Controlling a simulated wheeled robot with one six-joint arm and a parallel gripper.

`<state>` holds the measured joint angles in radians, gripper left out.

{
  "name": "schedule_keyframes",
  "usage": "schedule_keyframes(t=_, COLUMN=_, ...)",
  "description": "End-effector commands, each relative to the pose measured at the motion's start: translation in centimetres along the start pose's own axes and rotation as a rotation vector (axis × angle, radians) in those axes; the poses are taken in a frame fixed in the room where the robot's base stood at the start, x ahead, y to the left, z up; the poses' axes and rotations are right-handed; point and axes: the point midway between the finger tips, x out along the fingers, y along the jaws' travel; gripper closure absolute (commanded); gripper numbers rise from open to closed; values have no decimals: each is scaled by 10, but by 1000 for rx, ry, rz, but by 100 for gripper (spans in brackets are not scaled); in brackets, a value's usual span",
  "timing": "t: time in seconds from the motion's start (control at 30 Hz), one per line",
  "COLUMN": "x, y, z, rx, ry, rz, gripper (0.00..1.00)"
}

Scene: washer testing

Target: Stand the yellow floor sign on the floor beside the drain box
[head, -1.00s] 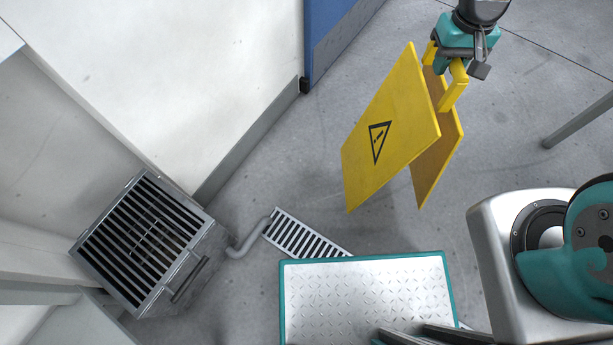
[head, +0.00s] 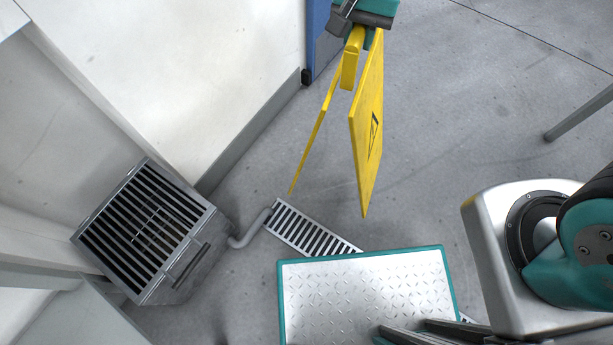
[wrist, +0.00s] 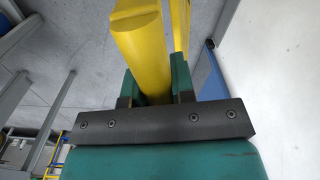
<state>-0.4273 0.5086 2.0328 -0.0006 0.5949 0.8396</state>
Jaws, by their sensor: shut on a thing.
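The yellow floor sign (head: 367,135) hangs from my gripper (head: 358,28) in the head view, its two panels spread apart and pointing downward. A black warning mark shows on its right panel. My gripper is shut on the sign's yellow handle, which also shows between the teal fingers in the wrist view (wrist: 145,50). The sign appears held above the floor, but its exact height is hard to tell. The drain box (head: 150,230), a grey metal box with a slatted top, stands on the floor at the lower left, well apart from the sign.
A grey pipe (head: 250,230) runs from the drain box to a slotted floor drain (head: 305,230). My treadplate deck is at the bottom. White walls stand behind the box, with a blue panel (head: 318,35) at the top. Bare floor (head: 470,130) lies to the right.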

Motion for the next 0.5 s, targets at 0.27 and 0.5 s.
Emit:
schedule_keyframes(t=0.27, x=-24, y=-55, z=53, rx=170, ry=2, rz=-5, gripper=100)
schedule_keyframes(t=0.5, x=-31, y=-72, z=74, rx=241, ry=1, rz=-4, gripper=100)
